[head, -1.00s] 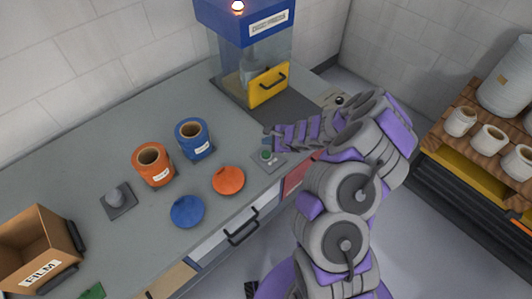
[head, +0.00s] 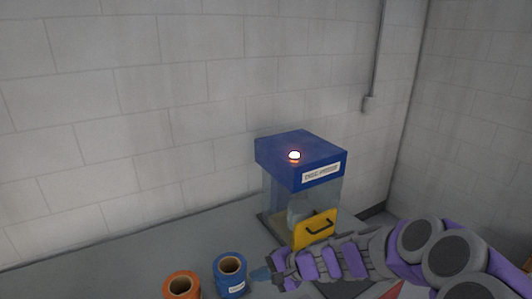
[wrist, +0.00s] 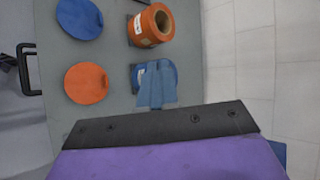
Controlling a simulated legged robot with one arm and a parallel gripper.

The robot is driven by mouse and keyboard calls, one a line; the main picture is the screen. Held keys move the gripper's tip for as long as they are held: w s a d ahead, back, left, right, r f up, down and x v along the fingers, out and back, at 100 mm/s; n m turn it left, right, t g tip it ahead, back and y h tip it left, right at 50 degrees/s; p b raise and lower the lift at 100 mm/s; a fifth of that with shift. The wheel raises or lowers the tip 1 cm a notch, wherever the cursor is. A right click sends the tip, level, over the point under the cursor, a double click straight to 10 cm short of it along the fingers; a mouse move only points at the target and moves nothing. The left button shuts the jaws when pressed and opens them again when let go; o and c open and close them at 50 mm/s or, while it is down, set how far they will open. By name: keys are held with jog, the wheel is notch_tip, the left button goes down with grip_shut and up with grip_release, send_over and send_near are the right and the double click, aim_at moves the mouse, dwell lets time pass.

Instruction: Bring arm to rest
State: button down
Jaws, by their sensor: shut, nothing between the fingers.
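My gripper (head: 262,274) reaches in from the right in the head view, low over the counter beside the blue film roll (head: 230,274). In the wrist view its two blue fingers (wrist: 157,88) are together with nothing between them. They overlap the blue roll (wrist: 140,76) in that picture; whether they touch it I cannot tell. My arm is bent at the right edge of the head view.
A blue-topped machine (head: 300,158) with a lit lamp and yellow door (head: 314,230) stands behind my gripper. An orange roll (head: 181,285) is at lower left. The wrist view shows an orange disc (wrist: 86,83) and a blue disc (wrist: 79,18) on the counter (wrist: 108,50).

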jog(key=s+r+n+g+h, duration=0.2)
jog(key=s+n, duration=0.1)
jog(key=s, duration=0.5)
jog(key=s+r+n+g+h, duration=0.1)
jog(key=s+r+n+g, duration=0.15)
jog(key=s, duration=0.65)
jog(key=s+d+n+h+b, duration=0.1)
jog(key=s+d+h, duration=0.6)
jog(key=s+d, duration=0.8)
jog(key=shift+s+d+n+g, duration=0.35)
jog(key=shift+s+n, duration=0.3)
jog(key=shift+s, duration=0.6)
jog(key=c, duration=1.8)
grip_release()
